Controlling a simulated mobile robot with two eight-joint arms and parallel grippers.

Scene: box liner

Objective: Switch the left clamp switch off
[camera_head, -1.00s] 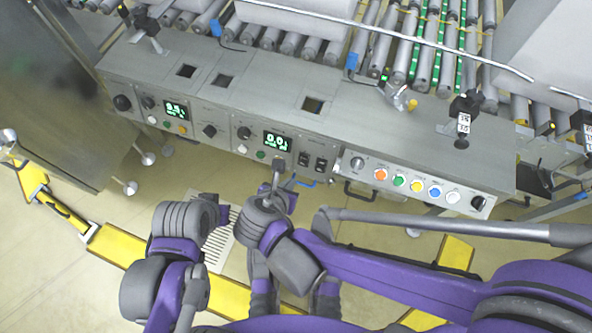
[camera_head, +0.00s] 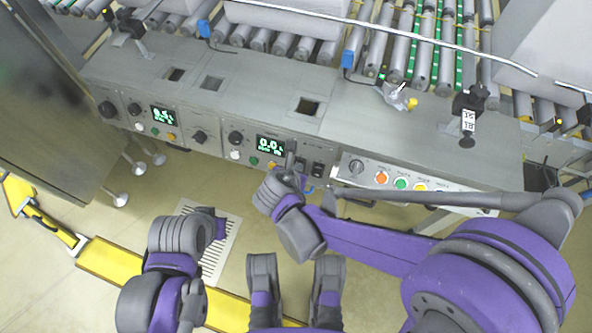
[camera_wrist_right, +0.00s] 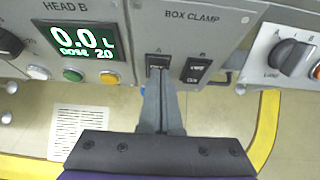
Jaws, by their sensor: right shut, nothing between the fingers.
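The BOX CLAMP panel (camera_wrist_right: 190,25) carries two black rocker switches. The left clamp switch, marked A (camera_wrist_right: 157,61), is above my right fingertips; its lower part is covered by them. The right switch, marked B (camera_wrist_right: 197,70), stands clear beside it. My right gripper (camera_wrist_right: 158,76) is shut and empty, its fingers pointing at switch A. Its tips are at or very near the switch; I cannot tell whether they touch. In the head view the right gripper (camera_head: 291,158) reaches the panel front. My left arm is folded low on the left; its fingers are not visible.
Left of the switches is a HEAD B display (camera_wrist_right: 76,40) reading 0.0, with buttons below. To the right is a panel with a rotary knob (camera_wrist_right: 291,57) and coloured buttons. Open floor lies in front.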

